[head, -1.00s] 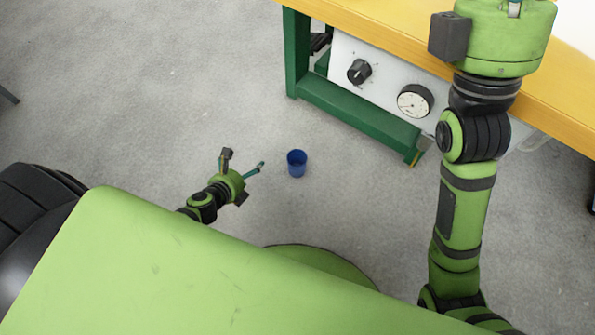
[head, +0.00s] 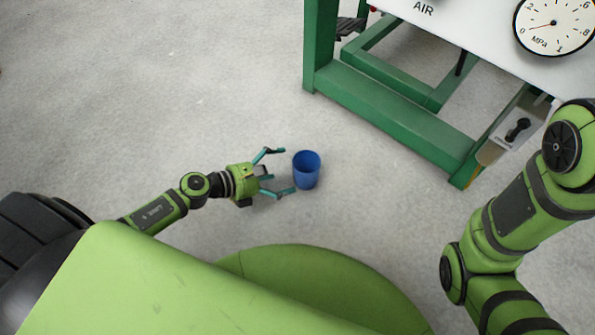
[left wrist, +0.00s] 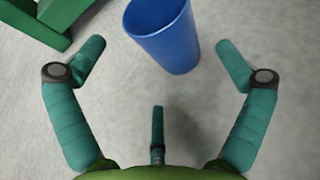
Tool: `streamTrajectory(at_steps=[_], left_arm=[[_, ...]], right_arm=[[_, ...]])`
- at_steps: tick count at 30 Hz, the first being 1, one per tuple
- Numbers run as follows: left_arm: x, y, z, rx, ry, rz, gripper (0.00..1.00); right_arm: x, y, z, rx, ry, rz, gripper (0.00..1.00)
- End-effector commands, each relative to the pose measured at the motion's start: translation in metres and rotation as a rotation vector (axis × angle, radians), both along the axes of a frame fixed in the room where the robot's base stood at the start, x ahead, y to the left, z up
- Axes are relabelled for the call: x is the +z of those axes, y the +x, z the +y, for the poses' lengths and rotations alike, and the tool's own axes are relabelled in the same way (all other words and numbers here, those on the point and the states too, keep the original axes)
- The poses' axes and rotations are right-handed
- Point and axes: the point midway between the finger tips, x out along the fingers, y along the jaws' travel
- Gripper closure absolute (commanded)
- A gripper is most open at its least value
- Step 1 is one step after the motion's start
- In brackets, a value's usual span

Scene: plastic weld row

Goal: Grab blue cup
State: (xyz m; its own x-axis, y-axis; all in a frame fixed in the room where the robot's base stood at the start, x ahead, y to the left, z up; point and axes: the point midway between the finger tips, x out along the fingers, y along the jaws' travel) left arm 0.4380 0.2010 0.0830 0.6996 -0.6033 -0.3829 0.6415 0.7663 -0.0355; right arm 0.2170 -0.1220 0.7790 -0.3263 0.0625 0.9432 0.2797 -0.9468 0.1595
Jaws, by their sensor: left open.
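A blue cup (head: 306,170) stands upright on the grey floor in the head view, in front of the green bench frame. It also shows in the left wrist view (left wrist: 165,40), at the top, between and beyond the fingertips. My left gripper (head: 281,171) is open and empty, low near the floor just left of the cup, with its teal fingers spread toward it. In the left wrist view the fingers (left wrist: 158,62) stand either side of the cup's near part, and the cup looks clear of them. My right gripper is outside the head view; only the right arm shows.
A green bench frame (head: 400,115) stands behind and right of the cup, with a white panel (head: 480,25) and a gauge above it. Its legs reach the floor. The floor (head: 150,100) left of and behind the cup is clear.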

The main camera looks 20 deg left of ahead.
Motion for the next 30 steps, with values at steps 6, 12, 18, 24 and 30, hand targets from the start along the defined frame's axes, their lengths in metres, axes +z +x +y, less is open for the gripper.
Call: streamTrajectory(at_steps=[6, 12, 18, 24, 30], left_arm=[[-0.007, 0.021, -0.015, 0.002, -0.003, -0.001, 0.00], [-0.019, 0.042, -0.031, 0.003, -0.003, 0.000, 0.00], [-0.022, 0.047, -0.036, 0.003, -0.001, 0.001, 0.00], [-0.021, 0.047, -0.036, 0.003, -0.002, 0.002, 0.24], [-0.021, 0.047, -0.036, 0.002, -0.003, 0.001, 0.46]], right_arm=[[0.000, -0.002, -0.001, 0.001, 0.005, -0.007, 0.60], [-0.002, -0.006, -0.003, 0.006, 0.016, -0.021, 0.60], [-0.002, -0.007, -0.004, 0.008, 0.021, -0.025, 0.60], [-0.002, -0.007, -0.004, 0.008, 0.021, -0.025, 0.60], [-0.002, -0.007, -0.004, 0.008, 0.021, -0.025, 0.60]])
